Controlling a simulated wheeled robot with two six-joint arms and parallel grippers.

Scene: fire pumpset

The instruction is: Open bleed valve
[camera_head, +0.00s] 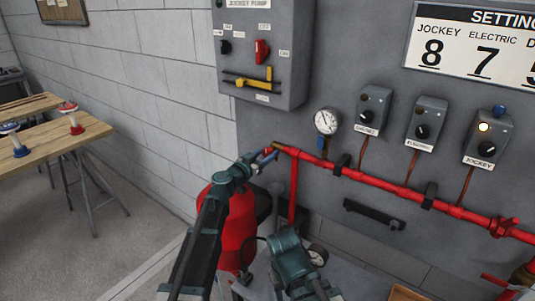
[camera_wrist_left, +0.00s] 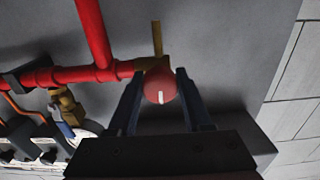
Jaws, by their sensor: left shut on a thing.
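The bleed valve is at the left end of the red wall pipe. In the left wrist view its round red knob (camera_wrist_left: 160,88) with a white mark sits between my fingers, in front of a brass body (camera_wrist_left: 152,64). In the head view the brass part (camera_head: 279,148) shows at the pipe end, and the knob is hidden by my gripper. My left gripper (camera_head: 266,156) is shut on the knob; it also shows in the left wrist view (camera_wrist_left: 160,100). Part of my other arm shows low in the head view, but its fingers cannot be made out.
The red pipe (camera_head: 390,186) runs along the grey wall, with a pressure gauge (camera_head: 326,121) and several switch boxes above it. A red tank (camera_head: 235,228) stands below my left gripper. A grey control box (camera_head: 265,50) is above. A wooden table (camera_head: 50,146) is at left.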

